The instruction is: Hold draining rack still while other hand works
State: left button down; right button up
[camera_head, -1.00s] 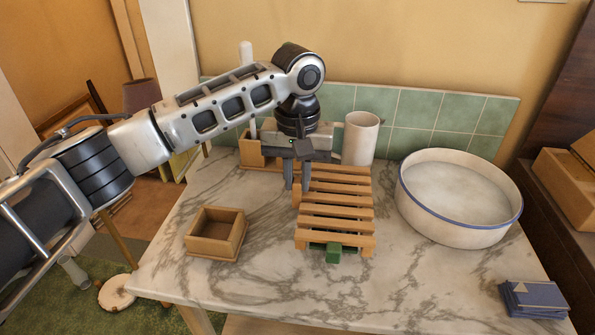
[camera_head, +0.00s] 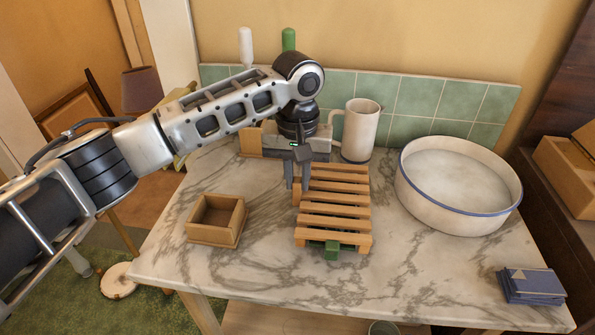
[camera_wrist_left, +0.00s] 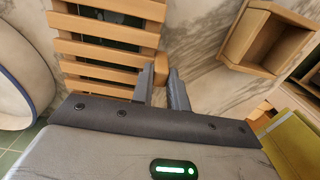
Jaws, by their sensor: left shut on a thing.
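The draining rack (camera_head: 333,209), a slatted light wooden rack, stands on the marble table. A green thing (camera_head: 331,250) shows under its near end. My left gripper (camera_head: 298,184) is at the rack's far left corner, its fingers pointing down and closed on the rack's left edge. In the left wrist view the fingers (camera_wrist_left: 163,84) are beside the slat ends of the rack (camera_wrist_left: 108,45); the exact contact is partly hidden by the fingers. My right gripper is in neither view.
A white basin with a blue rim (camera_head: 459,205) stands right of the rack, a small wooden box (camera_head: 217,220) left. A white mug (camera_head: 360,130) stands behind. Blue cards (camera_head: 531,286) lie at the front right. The marble before the rack is clear.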

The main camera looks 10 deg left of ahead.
pick_arm(q)
jog(key=shift+f, duration=1)
jog(key=c, duration=1.6)
grip_release()
jog(key=shift+f, duration=0.1)
grip_shut()
